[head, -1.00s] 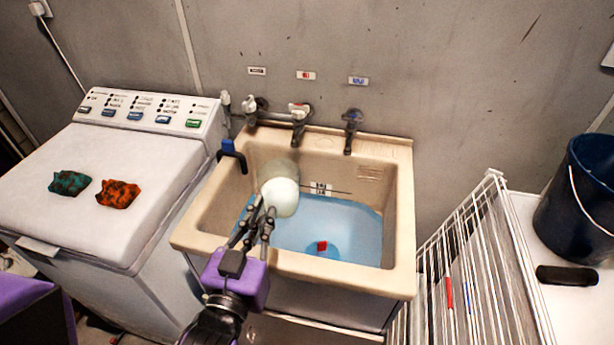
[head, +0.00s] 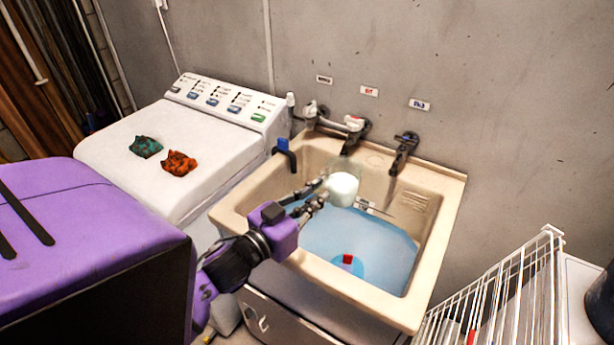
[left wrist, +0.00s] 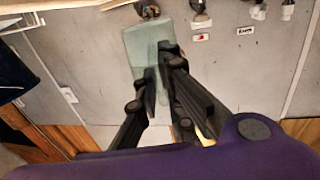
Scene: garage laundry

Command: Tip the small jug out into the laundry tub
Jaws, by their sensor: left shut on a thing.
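The small jug (head: 342,189) is pale, white and partly see-through grey-green. In the head view it is above the left-back part of the laundry tub (head: 444,240). In the left wrist view the jug (left wrist: 147,48) is a translucent green-grey body between the fingers. My left gripper (head: 318,193) is shut on it, coming in over the tub's left rim; its fingers also show in the left wrist view (left wrist: 160,85). The jug looks tilted, but I cannot tell how far, and no pouring stream shows. Blue water (head: 360,238) lies in the tub. My right gripper is out of view.
Taps (head: 404,150) stand along the tub's back edge. A blue clip (head: 285,150) sits on the left rim. A red object (head: 347,259) is in the water. A washing machine (head: 185,140) with two cloths stands left; a white wire rack (head: 500,300) stands at right.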

